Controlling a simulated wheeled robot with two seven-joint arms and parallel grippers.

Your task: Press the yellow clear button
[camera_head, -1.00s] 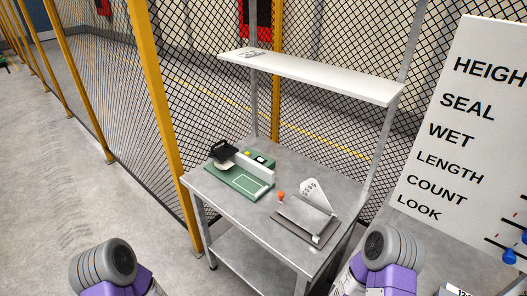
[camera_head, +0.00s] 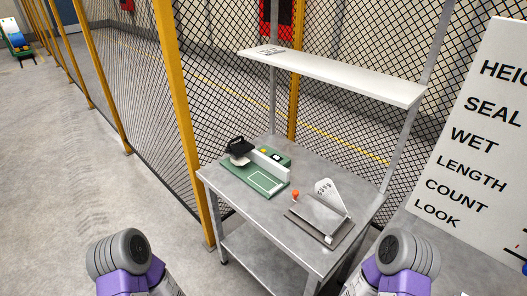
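A green device (camera_head: 250,180) with a black-handled part (camera_head: 240,147) stands on the left side of a grey metal table. A small yellow button (camera_head: 264,151) shows on the green box at its back, beside a small display (camera_head: 275,157). The button is very small in this view. Neither of my grippers is in view. Only links of my two arms show at the bottom edge, well apart from the device.
The grey table (camera_head: 306,171) has a white shelf (camera_head: 335,76) above it. A metal plate device (camera_head: 318,220) with an orange knob (camera_head: 295,195) sits on its right. A mesh fence with yellow posts (camera_head: 180,120) stands behind. A lettered white board (camera_head: 480,150) is at right. The floor at left is open.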

